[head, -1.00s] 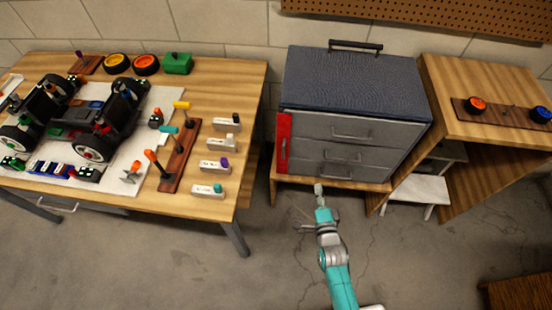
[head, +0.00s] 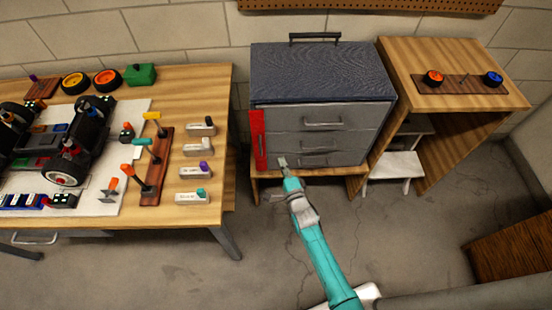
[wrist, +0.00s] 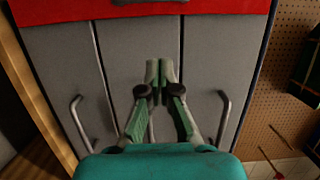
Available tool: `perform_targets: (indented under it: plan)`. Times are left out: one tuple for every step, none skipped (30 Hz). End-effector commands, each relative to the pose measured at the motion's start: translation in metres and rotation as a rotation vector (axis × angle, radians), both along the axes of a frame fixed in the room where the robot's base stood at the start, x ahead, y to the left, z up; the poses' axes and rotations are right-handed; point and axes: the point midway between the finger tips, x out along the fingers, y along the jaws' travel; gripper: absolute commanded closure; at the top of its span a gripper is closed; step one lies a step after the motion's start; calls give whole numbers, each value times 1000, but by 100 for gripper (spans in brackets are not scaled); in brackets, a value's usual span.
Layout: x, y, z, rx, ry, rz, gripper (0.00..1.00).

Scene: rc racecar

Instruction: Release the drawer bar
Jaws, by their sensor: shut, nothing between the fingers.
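The red drawer bar (head: 258,140) stands upright along the left front edge of a grey tool chest (head: 322,75). In the wrist view the red bar (wrist: 225,6) crosses the top, with a dark grip (wrist: 150,2) on it, cut off by the frame edge. My gripper (head: 283,160) is in front of the lower drawers, to the right of the bar's lower part. In the wrist view my gripper (wrist: 158,72) has its fingertips together, with nothing between them. The tips are apart from the bar in the picture. The drawers look shut. My fingers partly hide the middle drawer handle.
Several drawer handles (head: 322,124) stick out from the chest front. The chest stands on a low wooden stand (head: 355,187). A workbench (head: 215,95) with a partly built car is on the left. A wooden shelf unit (head: 395,55) is on the right. The floor in front is open.

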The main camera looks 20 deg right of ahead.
Motion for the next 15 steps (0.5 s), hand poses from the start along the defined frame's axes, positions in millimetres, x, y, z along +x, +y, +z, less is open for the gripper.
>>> perform_targets:
  plan:
    - [7, -1, 1, 0, -1, 0, 100]
    - [12, -1, 1, 0, -2, 0, 100]
    - [18, -1, 1, 0, -2, 0, 100]
    - [23, -2, 1, 0, -2, 0, 100]
    - [29, -2, 1, 0, -2, 0, 100]
    - [35, -2, 1, 0, -2, 0, 100]
    - [41, -3, 1, 0, -2, 0, 100]
    - [45, -3, 1, -1, -2, 0, 100]
    - [52, -3, 1, -1, -1, 0, 100]
    - [57, -4, 1, -1, -2, 0, 100]
    - [61, -4, 1, -1, -1, 0, 100]
    - [68, -4, 2, -1, -2, 0, 100]
    - [73, -5, 1, -1, -1, 0, 100]
    - [78, -5, 1, -1, -2, 0, 100]
    - [84, -5, 1, -1, -1, 0, 100]
